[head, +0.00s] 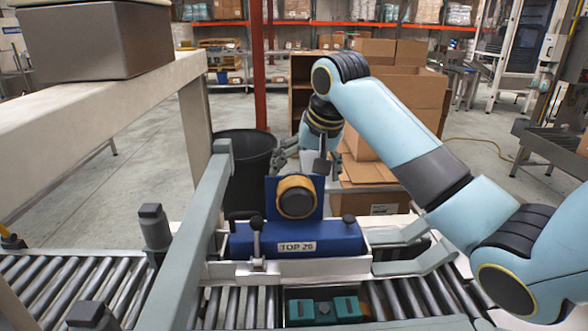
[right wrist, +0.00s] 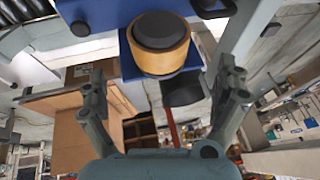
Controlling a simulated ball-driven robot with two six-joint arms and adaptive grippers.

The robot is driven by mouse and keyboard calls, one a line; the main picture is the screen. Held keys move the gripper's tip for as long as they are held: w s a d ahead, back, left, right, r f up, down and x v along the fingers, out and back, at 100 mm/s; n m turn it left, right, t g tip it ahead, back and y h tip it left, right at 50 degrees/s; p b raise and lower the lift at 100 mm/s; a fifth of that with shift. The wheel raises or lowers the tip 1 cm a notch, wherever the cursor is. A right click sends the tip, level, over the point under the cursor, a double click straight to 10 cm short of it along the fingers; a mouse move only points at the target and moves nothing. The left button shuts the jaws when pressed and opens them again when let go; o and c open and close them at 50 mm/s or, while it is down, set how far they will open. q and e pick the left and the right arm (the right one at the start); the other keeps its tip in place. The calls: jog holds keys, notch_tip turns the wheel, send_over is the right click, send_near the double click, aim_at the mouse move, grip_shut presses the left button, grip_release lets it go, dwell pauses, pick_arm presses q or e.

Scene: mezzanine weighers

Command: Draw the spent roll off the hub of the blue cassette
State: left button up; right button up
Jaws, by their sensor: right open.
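The blue cassette (head: 335,240) lies in a light tray with a "TOP 26" label on its front. A tan ring-shaped roll (head: 297,181) sits around a dark hub (head: 297,202) against the cassette's upright blue plate. The roll also shows at the top of the right wrist view (right wrist: 160,62). My right gripper (head: 308,168) is open and empty, above and close to the roll; its fingers stand apart on either side in the wrist view (right wrist: 161,85). They do not touch the roll there. The plate partly hides the gripper in the head view. My left gripper is not in view.
Black levers (head: 256,228) stand on the cassette's front left. A grey rail (head: 195,240) runs past on the left. A black bin (head: 243,170) and cardboard boxes (head: 385,160) stand behind. Roller conveyors (head: 70,280) lie on both sides.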

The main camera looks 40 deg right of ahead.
aim_at(301, 185)
jog(key=x, duration=0.5)
jog(key=shift+s+f+p, duration=0.15)
jog(key=shift+f+p, duration=0.05)
jog(key=shift+p, duration=0.1)
jog(key=x, duration=0.3)
jog(key=shift+x, duration=1.05)
jog(key=shift+c, duration=2.1)
jog(key=c, duration=0.6)
pick_arm(q)
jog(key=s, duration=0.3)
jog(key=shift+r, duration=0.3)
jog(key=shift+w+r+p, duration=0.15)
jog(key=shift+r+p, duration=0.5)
jog(key=shift+p, duration=0.05)
pick_arm(e)
jog(key=shift+r, duration=0.25)
